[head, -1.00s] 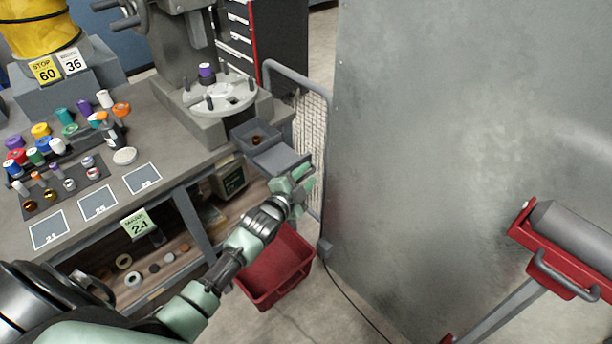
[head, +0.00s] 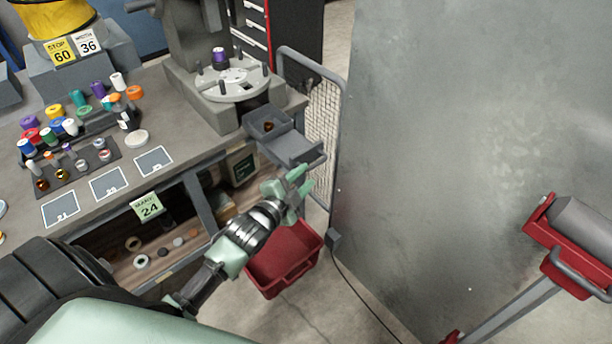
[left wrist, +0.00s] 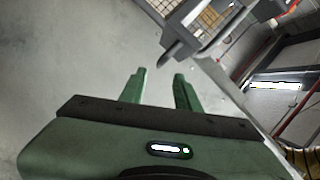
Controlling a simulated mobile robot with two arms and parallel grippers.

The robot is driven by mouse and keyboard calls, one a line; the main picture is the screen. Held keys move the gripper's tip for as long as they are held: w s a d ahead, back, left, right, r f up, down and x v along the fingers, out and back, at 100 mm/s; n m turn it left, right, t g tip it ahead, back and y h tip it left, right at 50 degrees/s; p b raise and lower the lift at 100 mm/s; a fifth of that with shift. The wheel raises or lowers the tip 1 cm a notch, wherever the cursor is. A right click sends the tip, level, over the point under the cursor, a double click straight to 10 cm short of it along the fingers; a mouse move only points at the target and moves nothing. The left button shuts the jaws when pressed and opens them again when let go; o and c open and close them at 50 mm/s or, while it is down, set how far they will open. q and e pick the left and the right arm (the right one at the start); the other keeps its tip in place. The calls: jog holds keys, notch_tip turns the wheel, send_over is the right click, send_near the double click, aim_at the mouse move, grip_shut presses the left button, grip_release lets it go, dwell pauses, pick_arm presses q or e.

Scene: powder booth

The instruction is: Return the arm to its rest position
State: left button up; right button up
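My left arm reaches in from the lower left of the head view. Its green gripper (head: 288,188) hangs in the air above the red bin (head: 285,262), in front of the bench's right end and just below the small grey trays. The left wrist view shows the two fingers (left wrist: 158,88) apart with nothing between them, so it is open and empty. My right gripper is not in view.
The bench (head: 150,125) with spools, cards and a round fixture (head: 233,84) stands at left. A grey tray (head: 290,148) juts from its right end. A mesh guard (head: 322,125) and large grey panel (head: 440,140) stand right of the gripper. A red-framed stand (head: 570,250) is lower right.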

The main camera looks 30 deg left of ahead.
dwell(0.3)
pick_arm(q)
jog(key=s+f+n+g+b, duration=0.1)
jog(key=s+f+n+g, duration=0.15)
jog(key=s+f, duration=0.65)
jog(key=s+f+n+g, duration=0.1)
jog(key=s+f+g, duration=0.2)
jog(key=f, duration=1.1)
jog(key=s+f+n+g+b, duration=0.15)
jog(key=s+f, duration=0.45)
jog(key=f, duration=0.6)
jog(key=s+d+f+n+g, duration=0.1)
jog(key=s+f+g, duration=0.1)
jog(key=s+f, duration=0.3)
jog(key=s+d+f+n+g, duration=0.1)
jog(key=s+f, duration=0.4)
jog(key=s, duration=0.9)
jog(key=s+d+f+n+g, duration=0.1)
jog(key=s+f+g, duration=0.3)
jog(key=s, duration=0.6)
jog(key=shift+d+f+n+y, duration=0.3)
jog(key=shift+f+n+y, duration=0.1)
jog(key=shift+f+n, duration=0.35)
